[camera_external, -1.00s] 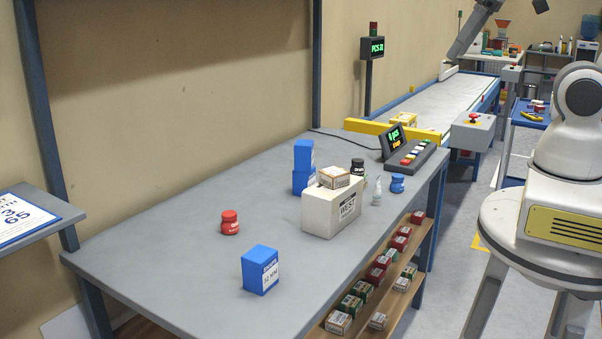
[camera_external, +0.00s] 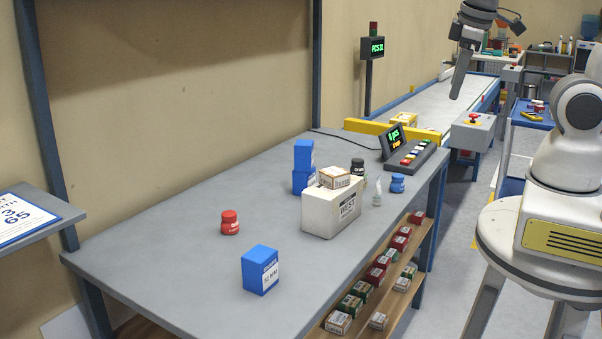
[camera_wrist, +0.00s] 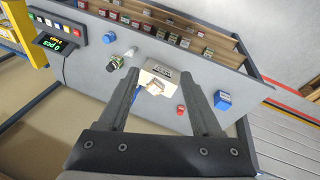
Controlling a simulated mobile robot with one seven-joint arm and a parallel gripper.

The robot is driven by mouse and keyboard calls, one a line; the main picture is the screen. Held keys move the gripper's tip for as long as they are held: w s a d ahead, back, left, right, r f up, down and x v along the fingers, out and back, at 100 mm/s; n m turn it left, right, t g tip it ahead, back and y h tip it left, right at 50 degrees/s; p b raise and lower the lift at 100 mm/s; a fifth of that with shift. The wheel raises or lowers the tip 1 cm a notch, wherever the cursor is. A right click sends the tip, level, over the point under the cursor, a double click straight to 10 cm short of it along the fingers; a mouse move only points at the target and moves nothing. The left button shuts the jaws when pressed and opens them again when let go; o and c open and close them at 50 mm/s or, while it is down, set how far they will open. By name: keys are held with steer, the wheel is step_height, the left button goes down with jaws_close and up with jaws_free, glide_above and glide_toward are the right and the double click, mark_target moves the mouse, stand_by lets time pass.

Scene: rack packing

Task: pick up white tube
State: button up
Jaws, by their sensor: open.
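The white tube (camera_external: 377,192) stands upright on the grey table in the external view, right of the white "WEST" box and between the black-capped jar (camera_external: 358,168) and the blue jar (camera_external: 397,183). In the wrist view the white tube (camera_wrist: 131,51) shows small, left of my fingers, near the dark jar (camera_wrist: 114,64). My gripper (camera_external: 458,88) is high above and beyond the table's right end, well apart from the tube. In the wrist view its two fingers (camera_wrist: 160,75) are spread, with nothing held between them.
The white box (camera_external: 318,213) with a small carton on top stands left of the tube. Blue boxes (camera_external: 259,270) and a red jar (camera_external: 230,223) stand further left. A button panel (camera_external: 415,156) is behind. A shelf of small cartons (camera_external: 352,306) runs below the table edge.

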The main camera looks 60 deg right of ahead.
steer(key=w+d+f+n+g+h+b, duration=0.25)
steer(key=d+f+n+h, duration=0.2)
steer(key=f, duration=0.55)
steer(key=n+t+h+b, duration=0.5)
steer(key=n+t+b, duration=0.25)
steer(key=n, duration=0.95)
glide_toward(378, 198)
steer(key=shift+g+y, duration=0.25)
steer(key=shift+g, duration=0.05)
steer(key=x, duration=0.2)
steer(key=b+x, duration=0.1)
steer(key=x, duration=0.1)
steer(key=shift+w+d+r, duration=0.1)
steer(key=shift+w, duration=0.35)
steer(key=shift+x, duration=2.65)
steer(key=shift+s+d+r, duration=0.1)
steer(key=shift+s, duration=0.1)
jaws_close()
